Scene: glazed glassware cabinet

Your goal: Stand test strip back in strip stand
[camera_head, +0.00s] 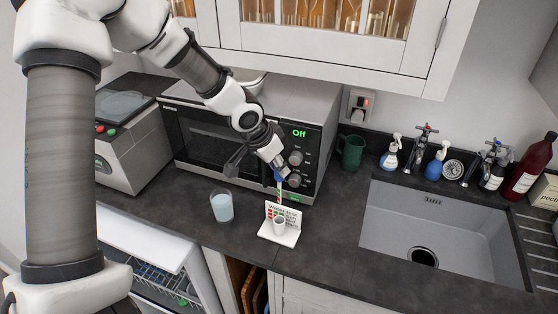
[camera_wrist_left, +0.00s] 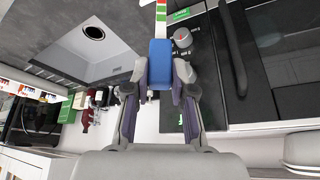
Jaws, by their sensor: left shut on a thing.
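My left gripper (camera_head: 280,174) is shut on the test strip (camera_head: 279,190) by its blue end. In the left wrist view my left gripper (camera_wrist_left: 161,76) has a finger on each side of the blue end of the test strip (camera_wrist_left: 161,62), and coloured bands show beyond it. In the head view the strip hangs roughly upright, its lower end close to the strip stand. The strip stand (camera_head: 289,238) is a white base with a printed card and a small white cup, on the dark counter. I cannot tell whether the strip's lower end is over the cup or behind it. My right gripper is not in view.
A glass of pale blue liquid (camera_head: 222,205) stands left of the stand. The microwave (camera_head: 215,140) is close behind my left gripper. The sink (camera_head: 440,225) is to the right, with a green mug (camera_head: 351,152) behind. The counter between stand and sink is clear.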

